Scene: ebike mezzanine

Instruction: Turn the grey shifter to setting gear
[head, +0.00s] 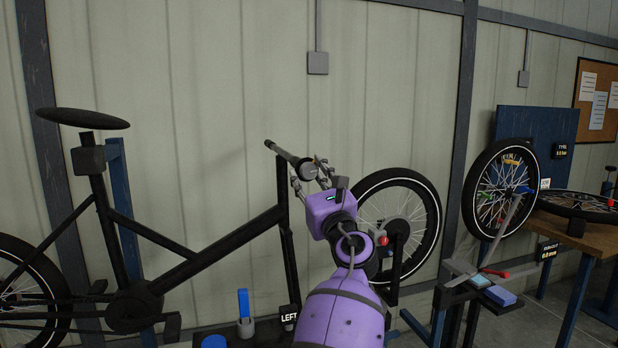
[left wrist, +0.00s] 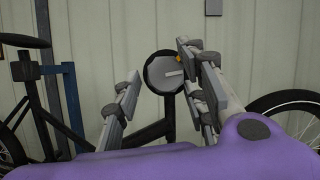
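The grey shifter (left wrist: 160,82) is a round dial with a dark rim at the end of the bike's handlebar. In the left wrist view its grey face has a pale bar pointing right and a small orange mark at the upper right edge. In the head view the shifter (head: 308,169) is partly hidden by my left gripper (head: 312,174). In the left wrist view the left gripper (left wrist: 159,60) is open, one finger left of the dial and one overlapping its right edge. I cannot tell whether that finger touches it. My right gripper is not in view.
The black bike frame (head: 190,262) stands along the wall.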

